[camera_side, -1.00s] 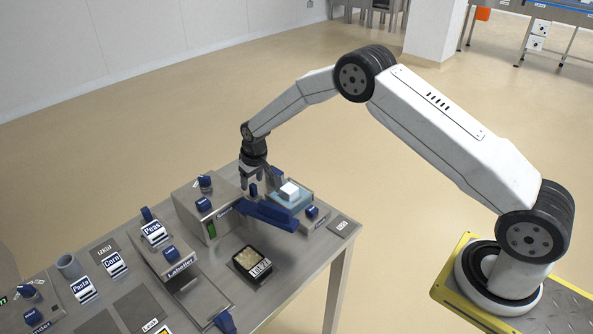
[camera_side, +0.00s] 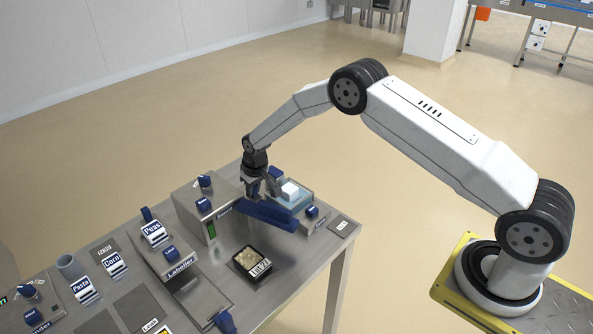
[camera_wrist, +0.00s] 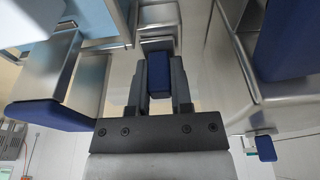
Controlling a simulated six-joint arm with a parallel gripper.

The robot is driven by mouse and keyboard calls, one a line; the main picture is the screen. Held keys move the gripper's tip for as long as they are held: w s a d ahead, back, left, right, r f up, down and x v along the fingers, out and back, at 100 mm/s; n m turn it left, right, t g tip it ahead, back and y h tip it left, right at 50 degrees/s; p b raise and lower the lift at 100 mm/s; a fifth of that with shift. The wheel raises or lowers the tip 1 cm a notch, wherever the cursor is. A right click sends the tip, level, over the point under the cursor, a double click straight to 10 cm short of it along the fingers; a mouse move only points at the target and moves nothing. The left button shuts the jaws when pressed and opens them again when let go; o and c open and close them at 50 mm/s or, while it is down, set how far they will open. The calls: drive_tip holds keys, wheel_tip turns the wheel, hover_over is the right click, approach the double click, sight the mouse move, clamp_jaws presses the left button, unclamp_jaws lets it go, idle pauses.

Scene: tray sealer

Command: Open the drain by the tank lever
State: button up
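The tank (camera_side: 303,206) is a small bath of light blue water with a white block (camera_side: 290,190) in it, at the right end of the bench. My gripper (camera_side: 258,190) points down at the tank's left side. In the wrist view, my gripper (camera_wrist: 160,75) has its two dark fingers against both sides of a small blue lever handle (camera_wrist: 159,78). The handle fills the gap between them, so the gripper looks shut on it. In the side view the fingers mostly hide this handle. The drain itself cannot be made out.
A long blue bar (camera_side: 265,217) lies just in front of my gripper. The grey sealer housing (camera_side: 190,203) with blue knobs stands to the left. A black food tray (camera_side: 238,267) sits on the bench in front. The labeller (camera_side: 165,255) is further left. Open floor lies behind.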

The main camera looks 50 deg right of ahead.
drive_tip(key=shift+w, duration=0.2)
clamp_jaws()
drive_tip(key=shift+w, duration=1.35)
drive_tip(key=o, duration=0.9)
unclamp_jaws()
drive_tip(key=shift+c, duration=0.2)
drive_tip(key=shift+r, duration=0.1)
wheel_tip(320, 180, up, 7)
